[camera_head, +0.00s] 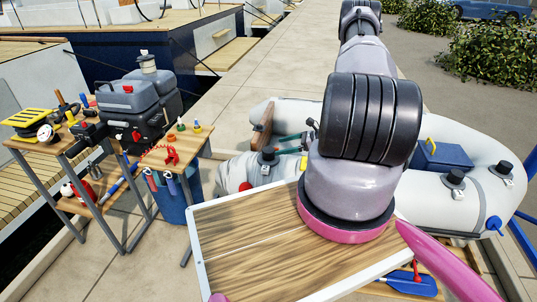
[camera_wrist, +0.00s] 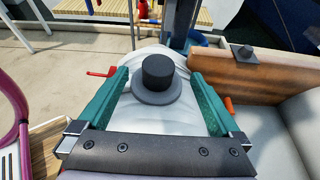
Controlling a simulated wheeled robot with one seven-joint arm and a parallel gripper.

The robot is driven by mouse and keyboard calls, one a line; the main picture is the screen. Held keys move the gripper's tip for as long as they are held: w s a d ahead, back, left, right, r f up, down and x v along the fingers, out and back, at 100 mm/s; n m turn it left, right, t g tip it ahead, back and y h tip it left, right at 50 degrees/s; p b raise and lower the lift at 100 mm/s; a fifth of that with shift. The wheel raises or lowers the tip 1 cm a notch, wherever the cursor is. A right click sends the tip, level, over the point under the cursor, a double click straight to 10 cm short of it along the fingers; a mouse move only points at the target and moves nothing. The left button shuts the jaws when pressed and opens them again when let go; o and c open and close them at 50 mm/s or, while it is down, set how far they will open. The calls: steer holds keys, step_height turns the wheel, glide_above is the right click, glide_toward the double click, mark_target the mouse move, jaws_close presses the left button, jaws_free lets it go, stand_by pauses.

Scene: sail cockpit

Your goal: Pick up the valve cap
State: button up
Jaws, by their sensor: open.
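The valve cap (camera_wrist: 159,72) is a dark grey cylinder on a round, flared base. It stands upright on the pale grey tube of the inflatable boat (camera_wrist: 155,120). It also shows in the head view (camera_head: 268,156), on the boat's left end. My gripper (camera_wrist: 160,77) is open, with one green finger on each side of the cap and visible gaps between. I cannot tell the exact height of the fingertips against the cap.
A brown wooden board (camera_wrist: 250,75) crosses the boat right of the gripper. Red parts (camera_wrist: 101,72) show beside the left finger. Other dark caps (camera_head: 455,177) sit on the boat's right side. A blue box (camera_head: 442,155) lies in the boat. A cluttered workbench (camera_head: 152,152) stands left.

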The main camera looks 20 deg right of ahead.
mark_target(262, 156)
steer(key=x, duration=0.4)
steer(key=shift+w+a+f, duration=0.15)
steer(key=shift+a+f, duration=0.05)
steer(key=shift+a, duration=0.05)
steer(key=shift+f+x, duration=0.15)
steer(key=shift+x, duration=1.2)
steer(key=shift+f+x, duration=0.1)
steer(key=shift+x, duration=1.25)
steer(key=c, duration=1.4)
steer(key=shift+r, duration=0.15)
